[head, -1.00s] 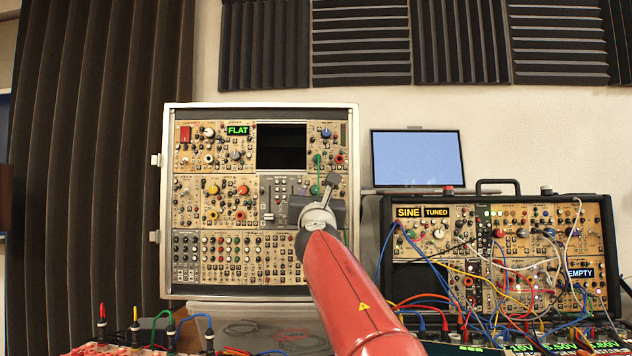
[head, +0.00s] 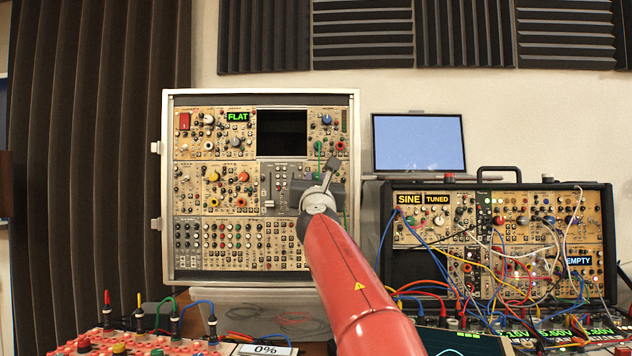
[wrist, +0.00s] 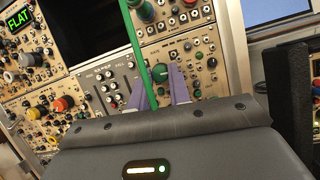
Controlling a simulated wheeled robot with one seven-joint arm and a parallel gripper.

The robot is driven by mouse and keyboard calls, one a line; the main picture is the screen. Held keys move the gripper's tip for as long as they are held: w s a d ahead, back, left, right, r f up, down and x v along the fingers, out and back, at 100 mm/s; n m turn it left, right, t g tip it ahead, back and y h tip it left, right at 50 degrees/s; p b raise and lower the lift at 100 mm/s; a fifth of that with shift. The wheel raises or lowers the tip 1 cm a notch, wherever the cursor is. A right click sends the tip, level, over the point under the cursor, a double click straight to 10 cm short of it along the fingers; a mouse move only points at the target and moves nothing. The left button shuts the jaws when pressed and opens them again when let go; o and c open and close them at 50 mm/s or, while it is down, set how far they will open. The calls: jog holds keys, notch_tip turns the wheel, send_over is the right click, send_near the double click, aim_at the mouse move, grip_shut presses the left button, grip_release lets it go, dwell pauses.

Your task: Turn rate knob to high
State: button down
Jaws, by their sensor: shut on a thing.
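My gripper (wrist: 165,88) is at the tall modular synth case (head: 168,240). In the wrist view its two pale purple fingers are closed on a small green knob (wrist: 160,73), one finger on each side. The knob sits on a beige panel (wrist: 200,50). The panel's lettering is too small to read, so I cannot tell the knob's name or setting. In the head view my gripper (head: 331,170) and red arm cover the right middle of the case, and the knob cannot be made out there.
A green cable (wrist: 138,55) hangs close by the left finger. A second, heavily patched case (head: 610,240) stands at the right, with a laptop (head: 418,143) behind. Test gear with cables fills the front edge. Another panel shows FLAT (head: 237,117).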

jog(key=shift+m, duration=0.3)
jog(key=m+h, duration=0.1)
jog(key=m, duration=0.1)
jog(key=m+h+p, duration=0.1)
jog(key=m, duration=0.1)
jog(key=m+h, duration=0.1)
jog(key=shift+a+r+m+h+p, duration=0.15)
jog(key=shift+a+m+h+p, duration=0.15)
jog(key=shift+m, duration=0.1)
jog(key=shift+m+g+h+p, duration=0.5)
jog(key=shift+m+h+p, duration=0.45)
jog(key=shift+m, duration=1.55)
jog(key=c, duration=1.3)
grip_release()
